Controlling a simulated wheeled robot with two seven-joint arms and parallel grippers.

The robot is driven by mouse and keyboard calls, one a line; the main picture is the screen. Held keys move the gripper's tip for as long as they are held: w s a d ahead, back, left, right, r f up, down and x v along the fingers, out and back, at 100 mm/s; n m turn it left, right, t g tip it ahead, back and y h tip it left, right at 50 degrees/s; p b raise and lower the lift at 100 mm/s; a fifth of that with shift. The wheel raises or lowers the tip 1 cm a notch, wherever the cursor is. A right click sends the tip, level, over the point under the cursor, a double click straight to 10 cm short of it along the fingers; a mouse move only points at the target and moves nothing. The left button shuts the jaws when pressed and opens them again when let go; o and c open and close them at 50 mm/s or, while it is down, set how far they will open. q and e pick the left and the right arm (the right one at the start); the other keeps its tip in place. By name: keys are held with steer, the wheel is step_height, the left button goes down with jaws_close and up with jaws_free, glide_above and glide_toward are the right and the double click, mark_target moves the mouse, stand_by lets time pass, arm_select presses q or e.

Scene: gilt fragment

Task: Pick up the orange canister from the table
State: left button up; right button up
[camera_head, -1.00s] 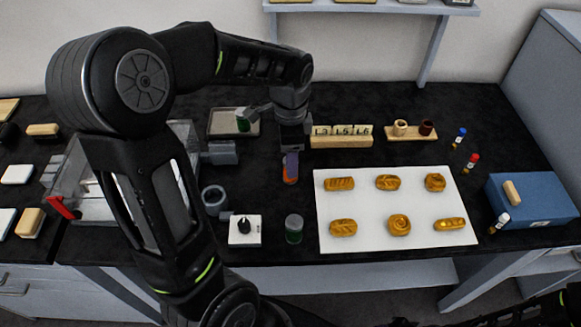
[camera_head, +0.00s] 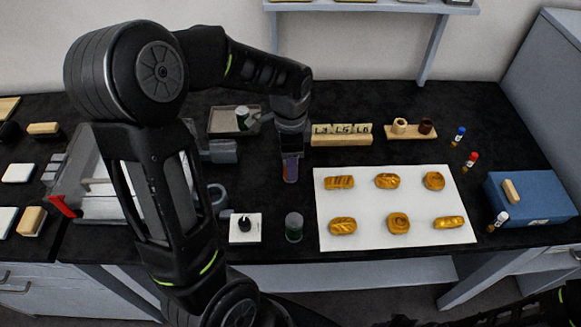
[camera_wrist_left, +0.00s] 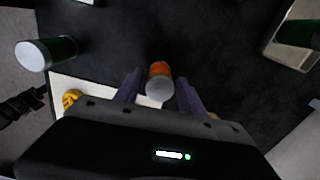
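The orange canister (camera_wrist_left: 161,69), with a pale grey top, stands on the black table. In the left wrist view it is between the two purple fingers of my left gripper (camera_wrist_left: 160,92), with gaps on both sides. In the head view my left gripper (camera_head: 290,167) points down at the canister, and its finger hides most of it. The left gripper is open. My right gripper does not show; only dark arm parts show along the lower right edge.
A green canister (camera_head: 294,228) stands beside the white board (camera_head: 365,205) of golden pastry-like pieces. A lettered block rack (camera_head: 342,141) is right of the gripper. A joystick box (camera_head: 245,237) lies nearer the front.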

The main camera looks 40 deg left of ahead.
arm_select(q)
jaws_close()
steer(key=shift+r, duration=0.1)
stand_by(0.4)
step_height(320, 180, up, 10)
steer(key=shift+f+b, duration=0.1)
steer(key=shift+b, duration=0.45)
stand_by(0.3)
